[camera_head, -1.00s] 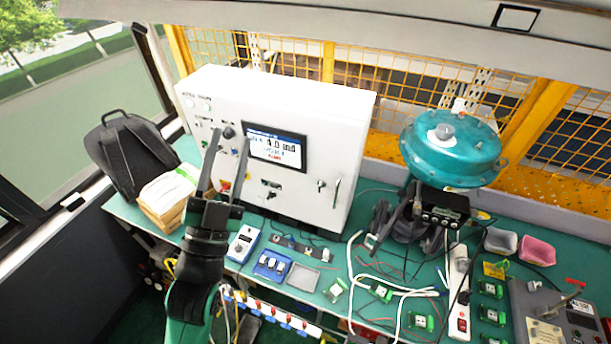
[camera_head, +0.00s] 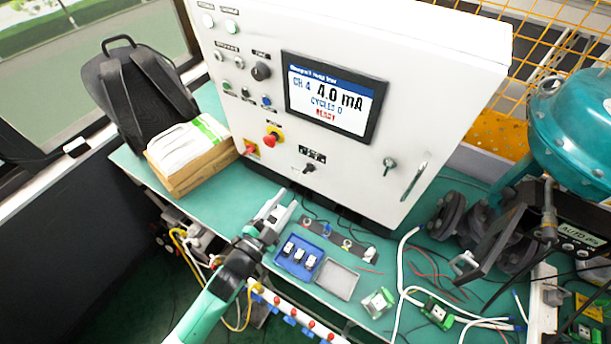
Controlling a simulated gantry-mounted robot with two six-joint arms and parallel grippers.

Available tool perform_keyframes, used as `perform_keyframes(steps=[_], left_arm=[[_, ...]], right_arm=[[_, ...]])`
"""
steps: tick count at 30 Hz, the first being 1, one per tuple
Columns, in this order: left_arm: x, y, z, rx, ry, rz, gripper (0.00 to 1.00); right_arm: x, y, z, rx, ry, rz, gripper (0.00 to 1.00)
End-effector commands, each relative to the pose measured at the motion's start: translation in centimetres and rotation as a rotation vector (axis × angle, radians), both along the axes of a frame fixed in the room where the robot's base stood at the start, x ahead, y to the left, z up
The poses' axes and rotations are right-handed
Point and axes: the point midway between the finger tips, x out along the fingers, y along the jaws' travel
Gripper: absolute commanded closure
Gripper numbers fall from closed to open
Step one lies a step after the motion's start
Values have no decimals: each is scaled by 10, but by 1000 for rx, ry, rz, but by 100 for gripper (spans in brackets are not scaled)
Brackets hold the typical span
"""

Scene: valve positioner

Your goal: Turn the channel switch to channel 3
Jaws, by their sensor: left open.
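The white control cabinet (camera_head: 345,40) stands on the green bench, its panel facing me. A large black rotary knob (camera_head: 261,71) is at its upper left. A smaller black switch (camera_head: 308,168) sits lower down under a dark label strip. I cannot read either label, so I cannot tell which is the channel switch. My left gripper (camera_head: 283,208) is open and empty, in front of and below the panel, apart from both knobs. My right gripper is out of view.
A red emergency button (camera_head: 271,140) and several small buttons are near the knobs. A key lock (camera_head: 389,164) and handle (camera_head: 414,181) are at right. A blue tray (camera_head: 300,257) and grey tray (camera_head: 337,279) lie by my gripper. The teal valve (camera_head: 575,130) stands at right.

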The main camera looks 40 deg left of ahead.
Motion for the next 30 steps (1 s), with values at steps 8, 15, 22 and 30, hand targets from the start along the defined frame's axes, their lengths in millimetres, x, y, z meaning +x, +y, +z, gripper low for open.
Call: perform_keyframes(steps=[8,15,22,30], left_arm=[[60,15,1,-1,-4,1,56],[95,24,0,0,-2,1,56],[101,25,1,-1,-2,0,56],[101,25,1,-1,-2,0,87]], right_arm=[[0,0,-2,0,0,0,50],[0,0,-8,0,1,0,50],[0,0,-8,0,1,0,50],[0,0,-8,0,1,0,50]])
